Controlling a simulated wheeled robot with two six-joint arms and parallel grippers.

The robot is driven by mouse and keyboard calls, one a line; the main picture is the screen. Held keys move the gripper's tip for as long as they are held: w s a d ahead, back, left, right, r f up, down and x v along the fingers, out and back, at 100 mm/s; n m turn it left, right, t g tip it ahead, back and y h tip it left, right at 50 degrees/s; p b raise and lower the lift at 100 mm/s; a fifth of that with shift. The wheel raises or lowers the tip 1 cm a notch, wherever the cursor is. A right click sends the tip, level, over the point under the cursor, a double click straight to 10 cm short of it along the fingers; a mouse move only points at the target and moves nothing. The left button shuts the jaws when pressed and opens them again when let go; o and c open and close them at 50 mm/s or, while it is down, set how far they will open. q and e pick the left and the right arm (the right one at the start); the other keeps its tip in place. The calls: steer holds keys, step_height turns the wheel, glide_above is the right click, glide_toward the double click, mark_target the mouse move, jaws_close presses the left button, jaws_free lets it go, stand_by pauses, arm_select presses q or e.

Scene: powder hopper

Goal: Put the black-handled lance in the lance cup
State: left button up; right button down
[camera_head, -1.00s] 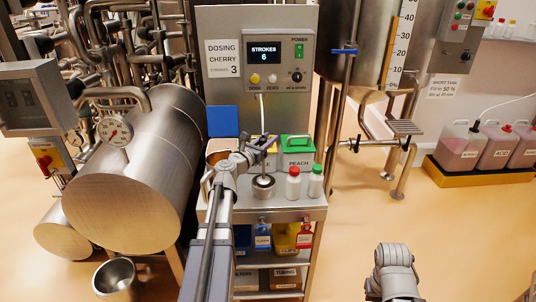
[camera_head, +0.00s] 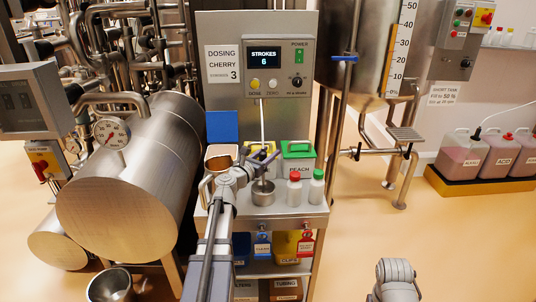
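The lance cup (camera_head: 263,194) is a small round metal cup on the steel cart top, below my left gripper. My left gripper (camera_head: 262,155) is above the cup, its dark fingers around the top of the lance. A thin white line (camera_head: 262,122) runs from the dosing panel down to the fingers. The fingers and arm mostly hide the black handle, and I cannot see clearly whether the lance tip is inside the cup. My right arm (camera_head: 396,280) shows at the bottom right; its fingertips are not seen.
A copper-coloured container (camera_head: 221,158), a green-lidded PEACH box (camera_head: 297,157) and red-capped (camera_head: 294,190) and green-capped (camera_head: 316,188) bottles crowd the cart top. The dosing panel (camera_head: 273,75) rises behind. Open floor lies right.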

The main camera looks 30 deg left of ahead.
arm_select(q)
steer(key=shift+o, duration=0.8)
steer(key=s, duration=1.2)
steer(key=shift+a, duration=0.45)
steer(key=shift+r, duration=0.1)
